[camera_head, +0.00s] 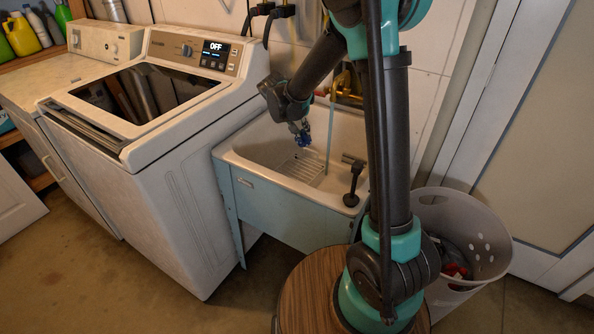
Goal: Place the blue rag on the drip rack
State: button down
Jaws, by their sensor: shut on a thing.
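My gripper (300,132) is over the utility sink (252,142). It is shut on the blue rag (304,141), a small dark blue bunch hanging below the fingers. The drip rack (303,169), a pale wire grid, lies in the bottom of the sink. The rag is above the rack and looks apart from it. My arm hides the right part of the sink.
A thin stream of water (330,130) appears to fall from the brass faucet (347,88) into the sink. A black plunger-like tool (352,185) stands at the front right rim. A washing machine (160,130) is at left, a laundry basket (470,225) at right.

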jog(key=w+a+r+m+g+h, duration=0.1)
jog(key=w+a+m, duration=0.2)
jog(key=a, duration=0.1)
jog(key=f, duration=1.9)
jog(key=shift+w+d+f, duration=0.15)
jog(key=shift+w+f, duration=0.05)
jog(key=shift+f, duration=0.05)
jog(key=shift+f, duration=0.15)
jog(key=c, duration=1.4)
grip_release()
jog(key=v, duration=1.2)
jog(key=shift+a, duration=0.2)
